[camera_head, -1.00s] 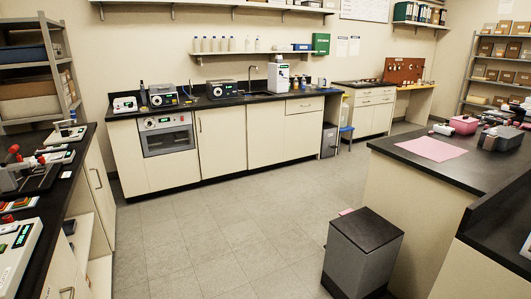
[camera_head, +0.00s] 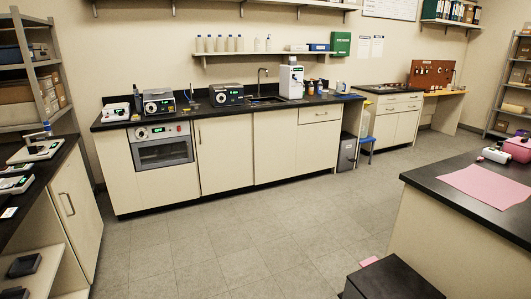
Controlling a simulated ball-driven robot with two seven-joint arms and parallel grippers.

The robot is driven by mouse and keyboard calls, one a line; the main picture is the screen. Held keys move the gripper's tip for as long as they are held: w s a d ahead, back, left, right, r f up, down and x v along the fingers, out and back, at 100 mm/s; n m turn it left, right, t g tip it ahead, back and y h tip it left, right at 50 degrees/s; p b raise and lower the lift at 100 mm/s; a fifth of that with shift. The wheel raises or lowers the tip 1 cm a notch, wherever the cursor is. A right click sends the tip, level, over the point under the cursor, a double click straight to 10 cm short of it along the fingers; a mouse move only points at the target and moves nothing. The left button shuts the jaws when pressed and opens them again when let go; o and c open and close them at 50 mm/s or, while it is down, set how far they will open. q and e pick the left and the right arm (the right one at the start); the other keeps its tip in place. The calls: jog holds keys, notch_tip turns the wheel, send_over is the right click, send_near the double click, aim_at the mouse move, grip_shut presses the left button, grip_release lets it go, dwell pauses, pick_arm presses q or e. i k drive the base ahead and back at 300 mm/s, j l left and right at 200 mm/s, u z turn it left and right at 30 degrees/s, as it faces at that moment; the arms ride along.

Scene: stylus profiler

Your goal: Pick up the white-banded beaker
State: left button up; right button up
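I cannot make out a white-banded beaker in this view. Small items stand on the back counter (camera_head: 225,112), such as brown jars (camera_head: 309,87) and a pale jug-like vessel (camera_head: 341,87), but they are too small to tell any band. Neither of my grippers is in view.
Grey floor (camera_head: 230,240) is open in the middle. A dark-topped bench (camera_head: 440,176) with a pink mat (camera_head: 488,184) stands at right, a black-topped box (camera_head: 392,280) at lower right. A left bench (camera_head: 60,165) carries balances. A grey bin (camera_head: 347,152) stands by the back counter.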

aim_at(324, 94)
jog(key=i+j+u, duration=0.1)
jog(key=i+u, duration=0.2)
jog(key=i, duration=0.45)
jog(key=i+u, duration=0.3)
jog(key=i, duration=0.45)
jog(key=i+l+z, duration=0.15)
jog(key=i+z, duration=0.25)
jog(key=i, duration=0.3)
jog(key=i+z, duration=0.4)
jog(key=i, duration=0.3)
jog(key=i+j+z, duration=0.4)
jog(key=i, duration=0.25)
jog(key=i+l+z, duration=0.15)
jog(key=i+z, duration=0.25)
jog(key=i, duration=0.25)
jog(key=i+j+z, duration=0.1)
jog(key=i+z, duration=0.25)
jog(key=i, duration=0.3)
jog(key=i+l+u, duration=0.35)
jog(key=i, duration=0.15)
jog(key=i+l+u, duration=0.25)
jog(key=i+u, duration=0.15)
jog(key=i+l+u, duration=0.35)
jog(key=i+l, duration=0.15)
